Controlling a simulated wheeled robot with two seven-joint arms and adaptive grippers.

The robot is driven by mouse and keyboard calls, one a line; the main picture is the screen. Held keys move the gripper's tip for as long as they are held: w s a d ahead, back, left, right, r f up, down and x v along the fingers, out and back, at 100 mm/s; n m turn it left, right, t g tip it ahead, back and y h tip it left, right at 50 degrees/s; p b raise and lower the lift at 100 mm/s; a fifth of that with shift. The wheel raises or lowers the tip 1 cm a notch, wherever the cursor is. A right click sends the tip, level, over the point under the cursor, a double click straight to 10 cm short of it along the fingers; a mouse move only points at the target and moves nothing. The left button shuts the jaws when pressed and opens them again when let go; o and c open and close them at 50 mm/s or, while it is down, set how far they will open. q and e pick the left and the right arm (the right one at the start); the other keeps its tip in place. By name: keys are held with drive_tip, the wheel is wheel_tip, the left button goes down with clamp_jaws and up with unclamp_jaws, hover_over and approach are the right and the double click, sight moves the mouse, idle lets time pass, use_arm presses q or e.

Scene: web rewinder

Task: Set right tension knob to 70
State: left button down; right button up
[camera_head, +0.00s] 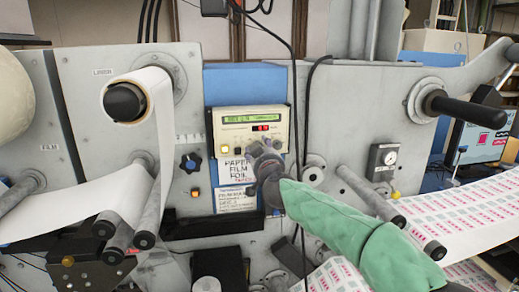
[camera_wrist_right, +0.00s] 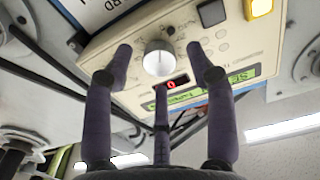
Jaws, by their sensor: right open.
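The beige control panel (camera_head: 222,132) has a green text display (camera_head: 251,119) and a small red digit display (camera_head: 263,128). In the right wrist view, a round silver knob (camera_wrist_right: 158,58) is on the panel (camera_wrist_right: 110,45), beside the red display (camera_wrist_right: 172,83), which seems to show a 0. My right gripper (camera_head: 262,150) is in front of the panel's lower right part and hides the knob in the head view. In the wrist view its dark fingers (camera_wrist_right: 159,62) are open, spread on both sides of the knob, with visible gaps. My left gripper is out of view.
A dark star-shaped knob (camera_head: 190,162) is left of the panel. A paper sign (camera_head: 236,172) hangs below it, partly behind my gripper. Black cables (camera_head: 296,80) hang just right of the panel. A gauge box (camera_head: 383,160) and rollers (camera_head: 365,190) are further right.

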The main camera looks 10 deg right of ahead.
drive_tip(key=shift+w+f, duration=0.15)
drive_tip(key=shift+w, duration=0.4)
drive_tip(key=shift+s, duration=0.2)
clamp_jaws()
drive_tip(key=shift+m, duration=0.4)
drive_tip(key=shift+r+m+b, duration=0.15)
drive_tip(key=shift+m+b, duration=1.75)
drive_tip(key=shift+m, duration=6.55)
drive_tip(key=shift+r+m+b, duration=0.15)
drive_tip(key=shift+m+b, duration=1.75)
drive_tip(key=shift+m, duration=6.55)
